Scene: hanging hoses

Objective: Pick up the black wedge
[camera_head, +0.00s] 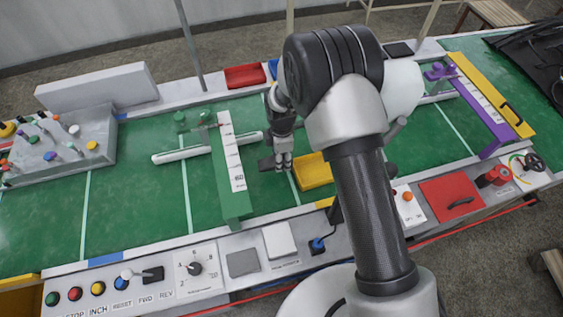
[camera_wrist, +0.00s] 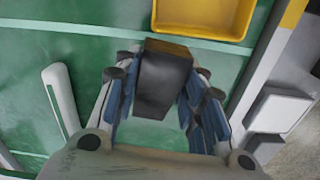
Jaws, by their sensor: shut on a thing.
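The black wedge (camera_wrist: 163,82) is a dark block between the blue-padded fingers of my gripper (camera_wrist: 160,98) in the wrist view. My gripper is shut on it, with finger pads against both sides. In the head view, my gripper (camera_head: 283,158) points down over the green belt, and the dark wedge (camera_head: 266,164) shows at its left side. The wedge's far side is hidden, and I cannot tell if it touches the belt.
A yellow tray (camera_head: 314,172) lies just right of my gripper. A green block with a white scale (camera_head: 232,170) and a white bar (camera_head: 180,154) stand to the left. A grey rack of colored pegs (camera_head: 62,145) is at far left. Control buttons (camera_head: 98,288) line the front edge.

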